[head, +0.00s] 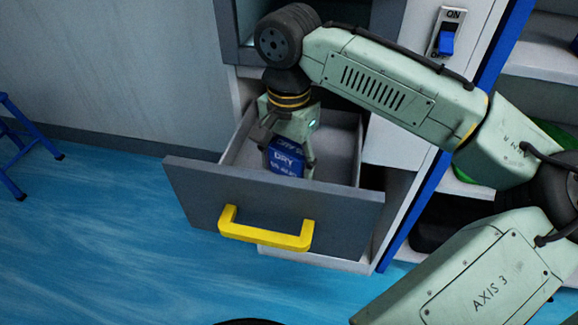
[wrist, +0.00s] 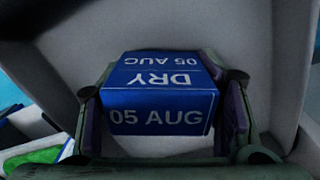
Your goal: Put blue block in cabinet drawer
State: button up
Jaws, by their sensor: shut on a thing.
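The blue block (head: 286,160), with white lettering, is between the fingers of my gripper (head: 290,165) in the head view. In the wrist view the blue block (wrist: 160,95) reads "DRY 05 AUG", and the gripper's fingers (wrist: 162,115) press on its left and right sides. The cabinet drawer (head: 270,208) is pulled open, with a grey front and a yellow handle (head: 266,232). My gripper points down into the drawer's opening, with the block inside its walls. I cannot tell whether the block touches the drawer floor.
The white cabinet (head: 398,140) stands behind the drawer, with a blue switch (head: 446,40) above right. Open shelves lie to the right, one with a green thing (head: 462,174). A blue step stool (head: 22,140) stands at far left. The blue floor (head: 100,240) before the drawer is clear.

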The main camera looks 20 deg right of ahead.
aim_at(289, 147)
jog(key=shift+f, duration=0.75)
jog(key=shift+f, duration=0.1)
jog(key=o, duration=1.4)
jog(key=shift+o, duration=0.2)
notch_tip(289, 147, up, 12)
jog(key=shift+r+p, duration=0.15)
jog(key=shift+p, duration=0.5)
